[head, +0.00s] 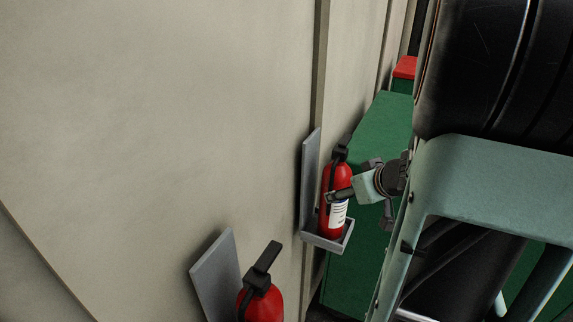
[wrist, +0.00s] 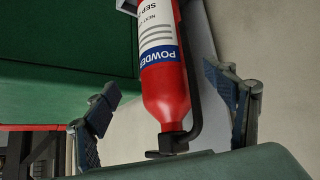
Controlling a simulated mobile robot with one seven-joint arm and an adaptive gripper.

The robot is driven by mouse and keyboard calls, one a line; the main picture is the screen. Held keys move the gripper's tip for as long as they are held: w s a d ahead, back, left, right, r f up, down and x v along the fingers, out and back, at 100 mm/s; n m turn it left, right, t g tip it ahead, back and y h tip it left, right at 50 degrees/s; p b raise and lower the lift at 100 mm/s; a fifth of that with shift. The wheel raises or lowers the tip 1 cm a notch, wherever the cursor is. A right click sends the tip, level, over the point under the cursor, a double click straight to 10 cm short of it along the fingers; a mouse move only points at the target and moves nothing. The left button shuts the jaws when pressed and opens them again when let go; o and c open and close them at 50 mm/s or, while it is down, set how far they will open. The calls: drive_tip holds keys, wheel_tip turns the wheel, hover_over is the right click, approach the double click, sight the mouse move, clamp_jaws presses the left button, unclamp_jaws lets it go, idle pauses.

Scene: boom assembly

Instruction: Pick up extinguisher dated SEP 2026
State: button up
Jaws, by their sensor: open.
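A red extinguisher (head: 337,182) with a black handle and hose stands upright in a grey wall bracket (head: 322,242) in the head view. Its white label (head: 338,212) faces outward. The same extinguisher (wrist: 165,95) appears upside down in the wrist view. Its label (wrist: 156,33) shows "POWDER", "NEXT" and "SEP"; the year is not readable. My gripper (head: 355,190) is at its right side in the head view. In the wrist view my gripper's (wrist: 168,112) fingers are spread, one on each side of the extinguisher's image. Contact cannot be made out.
A second red extinguisher (head: 260,303) stands nearer at the bottom, before a grey backplate (head: 214,277), its lower part cut off. The beige wall (head: 150,120) runs along the left. A green box-like surface (head: 375,130) lies behind my gripper, with a red object (head: 405,67) beyond.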

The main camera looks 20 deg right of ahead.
drive_tip(key=w+f+m+b, duration=0.1)
drive_tip(key=w+f+b, duration=0.4)
drive_tip(key=w+f, duration=0.2)
drive_tip(key=shift+f+y, duration=0.3)
drive_tip(key=shift+f, duration=0.4)
drive_tip(key=c, duration=2)
drive_tip(key=shift+w+d+r, duration=0.15)
drive_tip(key=shift+w+r, duration=0.05)
clamp_jaws()
drive_tip(key=shift+r, duration=0.1)
